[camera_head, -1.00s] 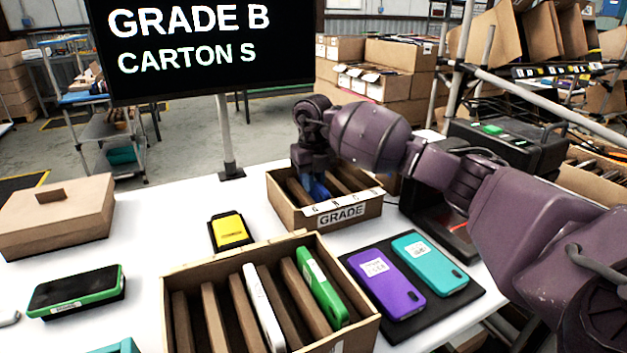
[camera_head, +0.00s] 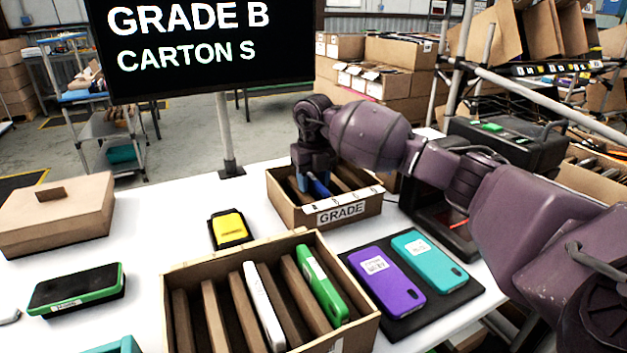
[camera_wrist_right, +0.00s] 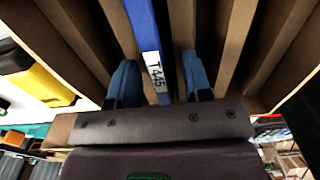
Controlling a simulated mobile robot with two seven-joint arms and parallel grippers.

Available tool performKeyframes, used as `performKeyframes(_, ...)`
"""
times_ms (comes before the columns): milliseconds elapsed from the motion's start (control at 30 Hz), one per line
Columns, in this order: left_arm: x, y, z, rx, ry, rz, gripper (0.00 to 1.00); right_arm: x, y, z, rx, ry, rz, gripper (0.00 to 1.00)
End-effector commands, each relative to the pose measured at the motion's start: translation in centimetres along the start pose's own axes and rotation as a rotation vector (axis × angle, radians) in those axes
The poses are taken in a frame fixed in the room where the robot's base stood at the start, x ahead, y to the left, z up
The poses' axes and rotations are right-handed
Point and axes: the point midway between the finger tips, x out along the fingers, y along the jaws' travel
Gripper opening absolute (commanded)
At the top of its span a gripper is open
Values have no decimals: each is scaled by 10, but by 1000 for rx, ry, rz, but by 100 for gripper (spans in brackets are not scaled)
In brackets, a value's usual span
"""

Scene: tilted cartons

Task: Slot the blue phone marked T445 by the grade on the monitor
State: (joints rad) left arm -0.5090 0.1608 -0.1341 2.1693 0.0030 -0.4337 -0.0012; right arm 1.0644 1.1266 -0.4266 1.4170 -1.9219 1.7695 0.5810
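The blue phone (camera_head: 320,187) stands on edge between brown dividers in the grade carton (camera_head: 341,213), marked GRADE. In the right wrist view the phone (camera_wrist_right: 147,35) shows its white T445 label. My right gripper (camera_head: 309,181) is over this carton. Its blue fingertips (camera_wrist_right: 160,82) are on either side of the phone, spread, with a clear gap on the right side. The monitor (camera_head: 210,75) reads GRADE B, CARTON S. The slot letters on the carton's rim are partly hidden or too small to read surely. My left gripper is not in view.
A larger carton (camera_head: 270,250) in front holds a white and a green phone between dividers. Purple (camera_head: 385,282) and teal (camera_head: 428,258) phones lie on a black mat. A yellow device (camera_head: 229,229), a green-edged phone (camera_head: 77,289) and a closed brown box (camera_head: 55,215) are at left.

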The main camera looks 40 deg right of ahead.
Motion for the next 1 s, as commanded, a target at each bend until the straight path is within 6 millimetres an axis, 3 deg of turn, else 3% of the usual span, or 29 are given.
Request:
performKeyframes(367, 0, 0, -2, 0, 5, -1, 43, -7, 0, 0, 0, -2, 0, 46)
performKeyframes(800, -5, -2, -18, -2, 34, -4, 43, -83, 0, 0, 1, -6, 1, 46)
performKeyframes(1000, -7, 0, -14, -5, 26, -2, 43, -103, 0, 0, 0, -2, 0, 46)
